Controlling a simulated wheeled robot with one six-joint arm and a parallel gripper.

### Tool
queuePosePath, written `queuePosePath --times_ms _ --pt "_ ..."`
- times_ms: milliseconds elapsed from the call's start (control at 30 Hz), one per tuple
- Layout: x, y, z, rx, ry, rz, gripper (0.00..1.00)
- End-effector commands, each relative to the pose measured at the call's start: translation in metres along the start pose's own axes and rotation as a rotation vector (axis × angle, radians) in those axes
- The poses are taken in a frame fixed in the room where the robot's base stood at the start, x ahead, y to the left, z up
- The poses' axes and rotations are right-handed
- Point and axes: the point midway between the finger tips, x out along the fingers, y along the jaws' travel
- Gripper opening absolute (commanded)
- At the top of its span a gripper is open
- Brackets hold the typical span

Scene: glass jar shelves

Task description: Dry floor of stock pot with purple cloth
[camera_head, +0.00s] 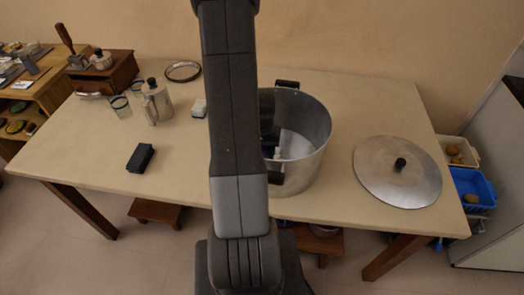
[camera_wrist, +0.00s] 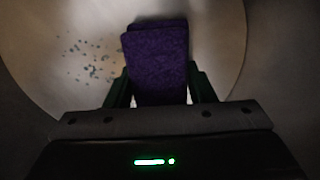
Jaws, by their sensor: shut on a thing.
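The stock pot (camera_head: 308,135) is a large metal pot standing upright on the table, open at the top, with dark handles. My arm reaches down into it and hides its left part. In the wrist view, my gripper (camera_wrist: 160,92) is shut on the purple cloth (camera_wrist: 159,55), a folded dark purple pad between the two fingers. The cloth is over the pot's round floor (camera_wrist: 205,40); I cannot tell whether it touches. Several small water drops (camera_wrist: 90,60) lie on the floor to the left of the cloth. In the head view the gripper is mostly hidden.
The pot lid (camera_head: 398,172) lies on the table (camera_head: 185,175) right of the pot. The pot's wall surrounds my gripper closely.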

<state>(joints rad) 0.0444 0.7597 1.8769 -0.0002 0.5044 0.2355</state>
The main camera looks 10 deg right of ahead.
Motion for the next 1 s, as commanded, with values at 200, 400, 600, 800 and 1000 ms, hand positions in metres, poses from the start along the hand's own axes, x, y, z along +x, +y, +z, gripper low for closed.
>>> queuePosePath --times_ms 200,400,600,800,1000 --pt "0.001 0.016 0.001 0.004 0.0 0.0 0.31" --pt "0.001 0.034 0.002 0.004 0.0 0.0 0.31" --pt "0.001 0.048 0.002 0.002 0.0 0.0 0.31" --pt "0.0 0.05 0.003 0.0 -0.001 0.0 0.31" --pt "0.001 0.051 0.003 0.001 -0.001 0.0 0.31"
